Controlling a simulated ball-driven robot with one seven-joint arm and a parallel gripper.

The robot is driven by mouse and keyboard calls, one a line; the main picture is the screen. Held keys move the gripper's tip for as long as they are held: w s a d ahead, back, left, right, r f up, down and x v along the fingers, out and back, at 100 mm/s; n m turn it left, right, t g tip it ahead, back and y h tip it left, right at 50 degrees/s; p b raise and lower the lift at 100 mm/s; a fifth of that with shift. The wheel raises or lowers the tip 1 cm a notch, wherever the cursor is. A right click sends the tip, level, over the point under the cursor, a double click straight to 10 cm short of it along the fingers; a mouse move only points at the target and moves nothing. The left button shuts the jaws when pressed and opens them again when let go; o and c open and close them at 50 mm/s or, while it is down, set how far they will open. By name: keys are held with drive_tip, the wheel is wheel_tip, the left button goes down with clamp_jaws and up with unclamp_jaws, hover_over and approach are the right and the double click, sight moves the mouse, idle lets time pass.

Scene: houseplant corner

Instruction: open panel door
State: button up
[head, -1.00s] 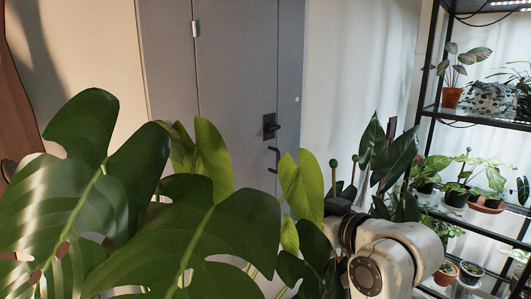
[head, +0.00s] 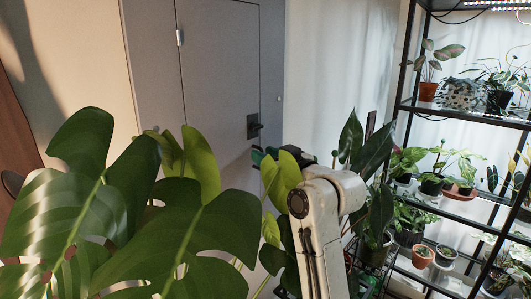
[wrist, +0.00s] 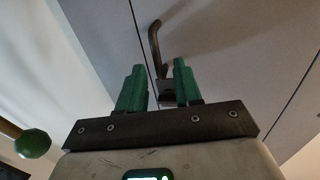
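The grey panel door (head: 222,75) stands shut behind the plants. It has a dark lever handle on a plate (head: 253,127) near its right edge. My gripper (head: 264,156) is just below this lever in the head view, with green fingers toward the door. In the wrist view, my gripper (wrist: 158,70) is open, its two green fingers apart. A dark bent handle (wrist: 155,42) shows beyond and between the fingertips, against the grey door (wrist: 220,35). I cannot tell whether the fingers reach around it. The lower door hardware is hidden in the head view.
Large monstera leaves (head: 150,235) fill the front left and cover the door's lower part. A dark-leaved plant (head: 365,165) stands right of my arm. A black shelf rack (head: 408,104) with several pots is at the right. A green ball tip (wrist: 33,143) is beside my gripper.

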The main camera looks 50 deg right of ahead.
drive_tip(key=shift+w, duration=0.35)
drive_tip(key=shift+c, duration=0.3)
clamp_jaws()
drive_tip(key=shift+d, duration=0.15)
idle(0.8)
